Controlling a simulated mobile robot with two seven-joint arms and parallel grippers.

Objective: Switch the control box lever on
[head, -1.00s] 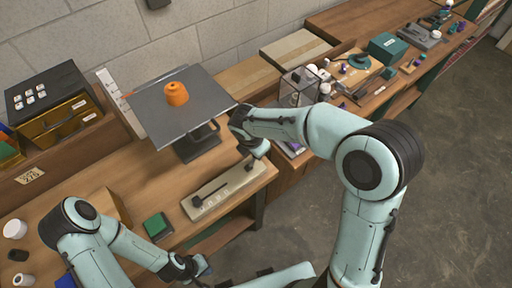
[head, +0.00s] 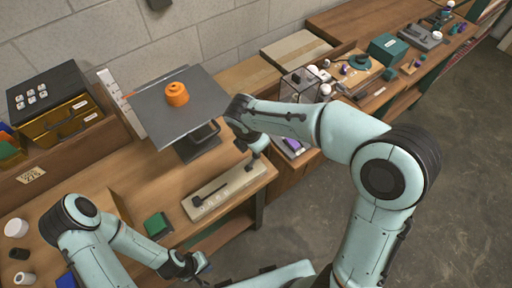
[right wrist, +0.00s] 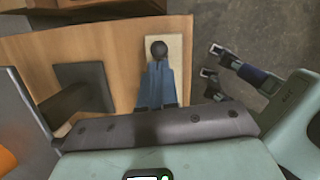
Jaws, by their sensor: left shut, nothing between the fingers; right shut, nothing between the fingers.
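The control box (head: 238,180) is a long beige block on the near edge of the wooden bench. Its dark lever (head: 210,194) lies along the top, with the knob toward the left end. In the right wrist view the round black knob (right wrist: 159,48) shows just beyond my right fingertips, over the pale box (right wrist: 178,50); the fingers hide the rest of the lever. My right gripper (head: 252,164) is shut and empty above the box's right end; contact cannot be told. My left gripper (head: 203,263) is shut and empty, low in front of the bench.
A dark stand (head: 195,120) with an orange part (head: 176,94) is behind the box. A green block (head: 157,225) lies to its left. A glass case (head: 298,87) and small parts fill the bench at right. Some bench top around the box is clear.

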